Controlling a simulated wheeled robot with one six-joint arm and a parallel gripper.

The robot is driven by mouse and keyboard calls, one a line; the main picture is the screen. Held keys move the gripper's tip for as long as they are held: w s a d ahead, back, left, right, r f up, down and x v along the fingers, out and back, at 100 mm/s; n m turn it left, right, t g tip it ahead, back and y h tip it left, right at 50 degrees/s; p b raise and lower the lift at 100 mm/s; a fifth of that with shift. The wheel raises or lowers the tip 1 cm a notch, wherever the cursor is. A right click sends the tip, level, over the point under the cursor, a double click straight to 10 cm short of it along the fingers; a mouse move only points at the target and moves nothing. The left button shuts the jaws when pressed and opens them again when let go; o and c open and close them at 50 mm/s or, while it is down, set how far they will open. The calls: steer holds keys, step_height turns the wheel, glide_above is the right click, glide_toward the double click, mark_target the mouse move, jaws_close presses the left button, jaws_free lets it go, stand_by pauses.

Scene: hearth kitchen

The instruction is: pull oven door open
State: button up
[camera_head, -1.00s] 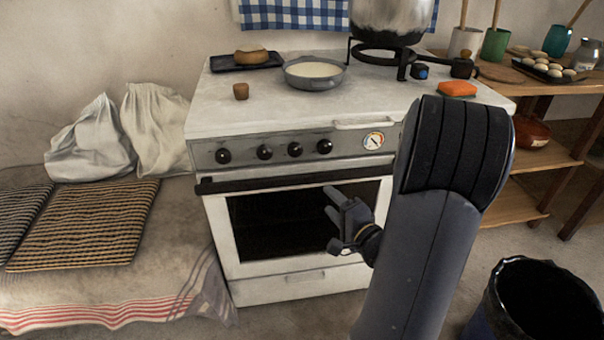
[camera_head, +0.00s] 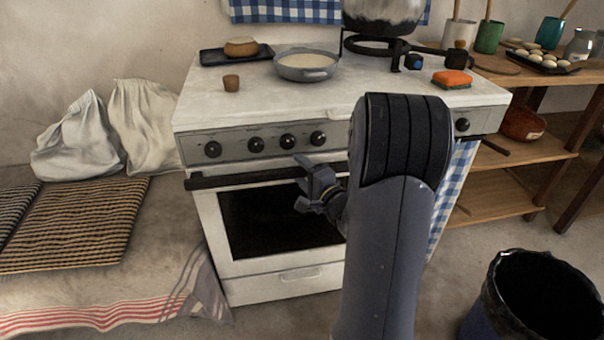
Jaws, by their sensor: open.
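The white oven (camera_head: 280,268) stands in the middle of the view. Its door (camera_head: 222,222) has a dark window and looks shut. The dark bar handle (camera_head: 240,179) runs along the door's top edge, and its right part is hidden behind my gripper and arm. My gripper (camera_head: 302,180) is open and empty, in front of the upper right part of the door, at about the handle's height in the picture. I cannot tell whether its fingers touch the handle.
A drawer (camera_head: 300,274) is below the door. A black bin (camera_head: 545,300) stands at the lower right. A bench with a striped cloth (camera_head: 110,310) and woven mats (camera_head: 75,225) is at the left. A checked towel (camera_head: 455,190) hangs at the oven's right.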

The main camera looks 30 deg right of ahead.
jaws_close()
stand_by(0.6)
